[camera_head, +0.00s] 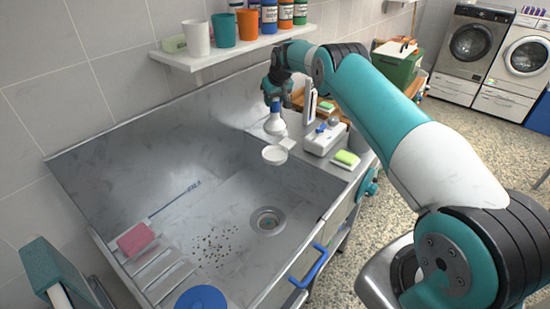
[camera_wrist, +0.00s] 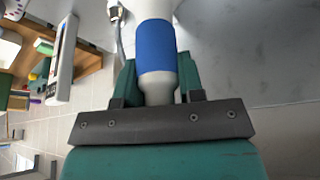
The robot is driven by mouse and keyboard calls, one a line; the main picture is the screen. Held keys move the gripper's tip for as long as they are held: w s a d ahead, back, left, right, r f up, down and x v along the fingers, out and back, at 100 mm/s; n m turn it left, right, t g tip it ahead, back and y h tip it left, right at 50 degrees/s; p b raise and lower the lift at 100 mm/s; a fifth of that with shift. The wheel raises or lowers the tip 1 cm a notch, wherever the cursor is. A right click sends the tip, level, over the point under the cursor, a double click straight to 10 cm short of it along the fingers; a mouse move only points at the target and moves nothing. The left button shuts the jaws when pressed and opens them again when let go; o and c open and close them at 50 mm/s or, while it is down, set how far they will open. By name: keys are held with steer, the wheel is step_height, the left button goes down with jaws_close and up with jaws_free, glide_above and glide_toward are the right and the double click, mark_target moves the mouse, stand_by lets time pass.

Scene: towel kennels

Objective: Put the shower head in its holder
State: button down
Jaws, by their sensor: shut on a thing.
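The shower head (camera_head: 275,122) is white and hangs below my gripper, above the right back part of the steel sink. In the wrist view its white handle with a blue band (camera_wrist: 155,47) runs between my fingers. My gripper (camera_head: 274,92) is shut on the handle; its teal fingers also show in the wrist view (camera_wrist: 157,82). A small white round piece (camera_head: 275,156) with a flat tab sits at the sink's right back edge, just below the shower head. It looks like the holder, but I cannot be sure. A gap between them is hard to judge.
The steel sink (camera_head: 150,123) has a drain (camera_head: 267,221) and dark specks on its floor. A shelf (camera_head: 215,56) with cups and bottles hangs behind my gripper.

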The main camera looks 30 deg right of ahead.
mark_target(274, 116)
steer(key=shift+f+b, duration=1.75)
steer(key=shift+f, duration=0.35)
steer(key=shift+f+b, duration=1.15)
steer(key=shift+f, duration=0.3)
steer(key=shift+f+b, duration=0.9)
steer(key=shift+b, duration=0.05)
steer(key=shift+f, duration=0.1)
steer(key=shift+f+b, duration=0.9)
steer(key=shift+f, duration=0.2)
